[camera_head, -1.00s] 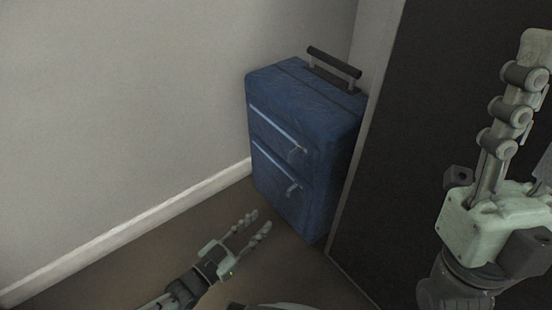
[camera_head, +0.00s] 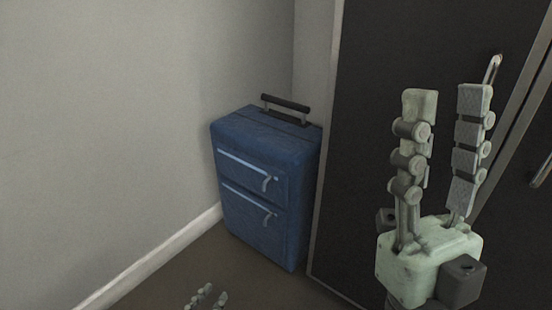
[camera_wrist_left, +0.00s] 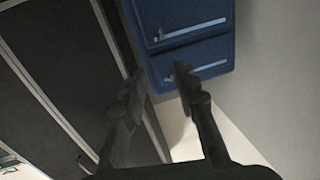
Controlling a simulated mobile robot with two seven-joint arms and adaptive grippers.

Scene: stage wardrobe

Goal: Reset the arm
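My right gripper (camera_head: 447,104) is raised in the right part of the head view, fingers pointing up. Its two fingers are apart with nothing between them. My left gripper (camera_head: 208,294) is low at the bottom edge of the head view, where only its fingertips show, a little apart. In the left wrist view its fingers (camera_wrist_left: 157,80) are spread, with nothing held between them.
The blue suitcase (camera_head: 262,182) stands upright on the brown floor (camera_head: 250,284), between the pale wall (camera_head: 120,110) and a dark wardrobe (camera_head: 375,60). The wardrobe has a metal handle (camera_head: 492,69), partly behind my right gripper. A white baseboard (camera_head: 165,255) runs along the wall.

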